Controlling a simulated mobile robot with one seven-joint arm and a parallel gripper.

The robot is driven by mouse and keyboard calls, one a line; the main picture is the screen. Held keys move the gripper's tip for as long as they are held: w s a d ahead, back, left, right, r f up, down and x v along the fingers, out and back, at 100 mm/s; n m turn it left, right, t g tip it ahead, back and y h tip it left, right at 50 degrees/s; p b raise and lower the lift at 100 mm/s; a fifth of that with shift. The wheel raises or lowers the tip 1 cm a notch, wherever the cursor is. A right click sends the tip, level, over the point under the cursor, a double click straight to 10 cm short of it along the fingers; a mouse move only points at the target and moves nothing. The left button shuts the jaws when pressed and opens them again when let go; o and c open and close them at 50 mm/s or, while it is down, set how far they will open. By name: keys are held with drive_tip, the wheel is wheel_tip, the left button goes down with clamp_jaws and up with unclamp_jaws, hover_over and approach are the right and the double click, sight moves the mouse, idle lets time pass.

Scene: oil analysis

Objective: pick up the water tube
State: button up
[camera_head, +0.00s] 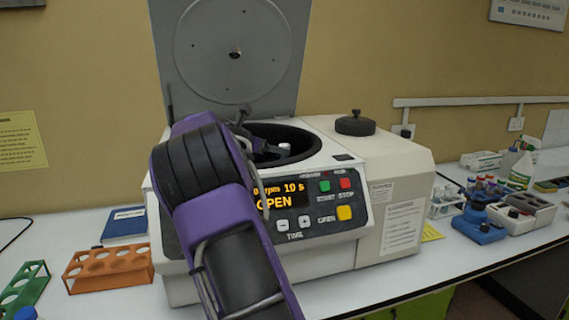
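The centrifuge (395,170) stands on the bench with its lid (235,50) raised. Its display reads OPEN. My purple and black arm reaches up across its front to the left side of the open bowl (308,150). Part of my gripper (250,142) seems to show at the bowl, mostly hidden behind my arm; its fingers cannot be made out. A small pale top (284,147) shows in the bowl, perhaps a tube's cap; I cannot tell whether it is the water tube or whether my gripper touches it.
An orange rack (108,268) and a green rack (24,286) stand at the left, with a blue book (124,224) behind. Tube racks (445,203), a blue device (478,226) and a spray bottle (523,165) stand at the right.

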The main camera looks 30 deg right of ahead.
drive_tip(key=x, duration=0.5)
drive_tip(key=shift+d+r, duration=0.15)
drive_tip(key=shift+r, duration=0.25)
drive_tip(key=shift+s, duration=0.1)
clamp_jaws()
